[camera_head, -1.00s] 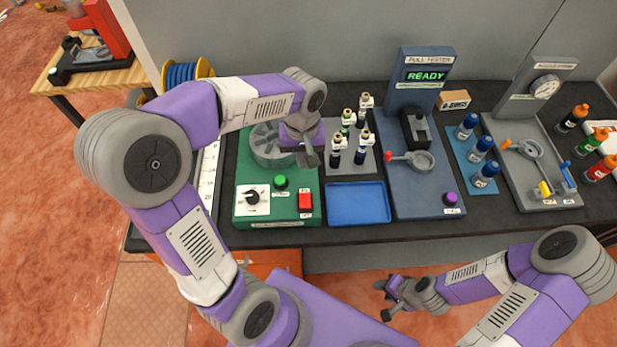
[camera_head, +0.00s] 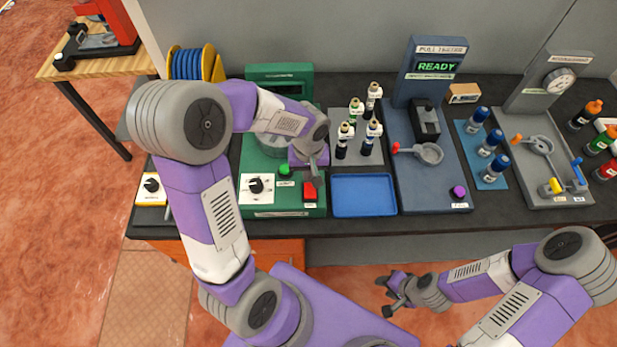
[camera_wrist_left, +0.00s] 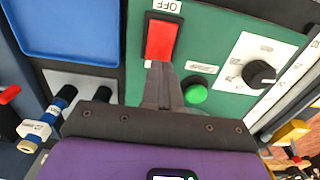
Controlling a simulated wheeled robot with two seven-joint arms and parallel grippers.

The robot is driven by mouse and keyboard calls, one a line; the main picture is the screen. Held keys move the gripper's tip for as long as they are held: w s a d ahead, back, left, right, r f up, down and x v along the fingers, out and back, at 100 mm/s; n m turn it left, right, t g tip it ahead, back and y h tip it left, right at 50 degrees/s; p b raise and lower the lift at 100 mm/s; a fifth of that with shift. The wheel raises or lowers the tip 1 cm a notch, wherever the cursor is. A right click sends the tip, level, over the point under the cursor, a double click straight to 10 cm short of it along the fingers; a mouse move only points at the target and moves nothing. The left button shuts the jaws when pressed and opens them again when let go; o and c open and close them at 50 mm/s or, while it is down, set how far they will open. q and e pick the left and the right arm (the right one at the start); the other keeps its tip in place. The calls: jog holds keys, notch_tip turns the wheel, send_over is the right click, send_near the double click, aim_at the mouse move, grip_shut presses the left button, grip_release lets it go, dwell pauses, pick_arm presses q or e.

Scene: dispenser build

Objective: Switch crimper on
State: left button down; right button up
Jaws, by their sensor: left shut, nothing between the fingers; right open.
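The crimper is the green machine (camera_head: 250,205) at the left of the bench. Its red rocker switch (camera_head: 310,193) sits at the front right of its base. In the left wrist view the red switch (camera_wrist_left: 161,40) has an OFF label beyond it, and a round green button (camera_wrist_left: 196,93) lies to the right. My left gripper (camera_head: 315,182) is shut and empty, pointing down at the switch. Its fingertips (camera_wrist_left: 160,66) overlap the switch's near edge; I cannot tell whether they touch. My right gripper (camera_head: 391,296) is open, in front of the bench.
A black dial (camera_head: 256,186) is on the crimper's front left. A blue tray (camera_head: 364,196) lies right of the crimper, with several small bottles (camera_head: 356,137) behind it. The pull tester (camera_head: 434,68) reading READY stands further right. A wire spool (camera_head: 192,63) is at the back left.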

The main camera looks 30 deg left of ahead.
pick_arm(q)
jog(key=shift+f, duration=0.95)
jog(key=shift+a+f, duration=0.1)
jog(key=shift+f, duration=0.05)
jog(key=shift+s, duration=0.1)
jog(key=shift+s+d+r, duration=0.4)
jog(key=shift+s+r, duration=0.05)
jog(key=shift+s, duration=0.05)
jog(key=shift+r+p, duration=0.1)
jog(key=shift+p, duration=0.25)
jog(key=r+p, duration=0.2)
jog(key=r, duration=0.1)
jog(key=r+p, duration=0.1)
jog(key=shift+w+a+r, duration=0.15)
jog(key=shift+w+a, duration=0.05)
jog(key=shift+w, duration=0.2)
notch_tip(320, 180, up, 9)
jog(key=w+a+p, duration=0.1)
jog(key=shift+w, duration=0.25)
